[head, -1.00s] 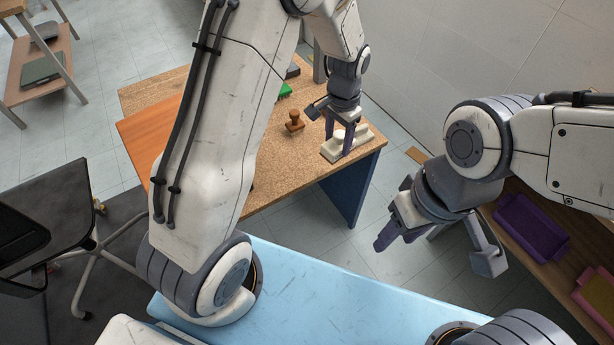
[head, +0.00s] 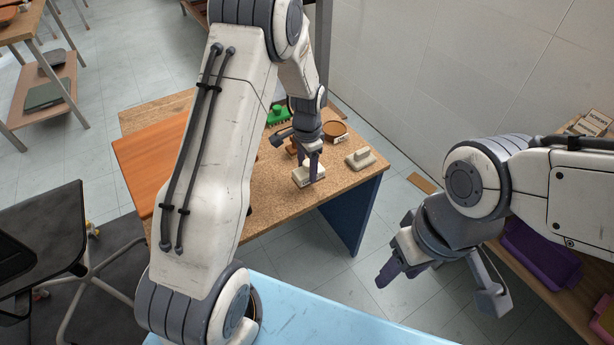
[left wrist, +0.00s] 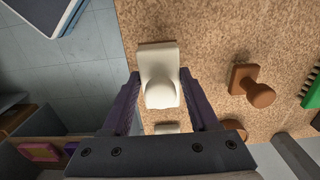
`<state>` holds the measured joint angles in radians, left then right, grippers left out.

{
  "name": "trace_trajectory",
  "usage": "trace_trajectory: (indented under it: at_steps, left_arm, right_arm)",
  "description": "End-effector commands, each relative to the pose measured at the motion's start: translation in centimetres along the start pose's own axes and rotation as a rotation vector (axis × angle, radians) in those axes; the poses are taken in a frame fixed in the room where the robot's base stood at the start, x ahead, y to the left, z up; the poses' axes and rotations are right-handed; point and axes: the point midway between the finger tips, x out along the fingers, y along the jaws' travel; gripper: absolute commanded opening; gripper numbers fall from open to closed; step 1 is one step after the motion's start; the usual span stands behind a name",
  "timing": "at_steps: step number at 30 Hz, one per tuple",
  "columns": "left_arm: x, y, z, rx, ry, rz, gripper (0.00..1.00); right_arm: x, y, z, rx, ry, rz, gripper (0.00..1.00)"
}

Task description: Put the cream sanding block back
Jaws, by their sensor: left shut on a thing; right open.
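My left gripper (head: 312,170) is shut on a cream sanding block (head: 302,177), at the front of the cork-topped table (head: 272,198). In the left wrist view the cream block (left wrist: 158,65) sits between the two fingers, its rounded grip toward the palm. It is at or just above the table top; I cannot tell if it touches. A second pale block with a raised grip (head: 360,158) stands apart to the right, near the table's right edge. My right gripper (head: 440,285) is open and empty, over the floor right of the table.
A round brown object (head: 335,130) is farther back. A light blue surface (head: 330,315) lies in front. A shelf with a purple tray (head: 540,255) is at right.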

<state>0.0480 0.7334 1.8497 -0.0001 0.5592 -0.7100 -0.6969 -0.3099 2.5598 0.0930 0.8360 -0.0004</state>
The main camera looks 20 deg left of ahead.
Motion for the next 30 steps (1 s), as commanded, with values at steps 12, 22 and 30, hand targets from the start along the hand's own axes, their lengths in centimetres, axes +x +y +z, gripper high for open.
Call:
trace_trajectory:
  at_steps: [12,22,30]
  left_arm:
    - [4.0,-0.1,0.0,0.0,0.001,-0.001,0.08]
    - [4.4,-0.1,0.0,0.0,0.001,0.0,0.68]
    - [4.3,-0.1,0.0,0.0,0.0,0.0,0.9]
  right_arm:
    - [-0.1,0.0,0.0,0.0,0.0,0.0,0.5]
    - [0.1,0.0,0.0,0.0,0.0,0.0,0.5]
    - [0.0,0.0,0.0,0.0,0.0,0.0,0.5]
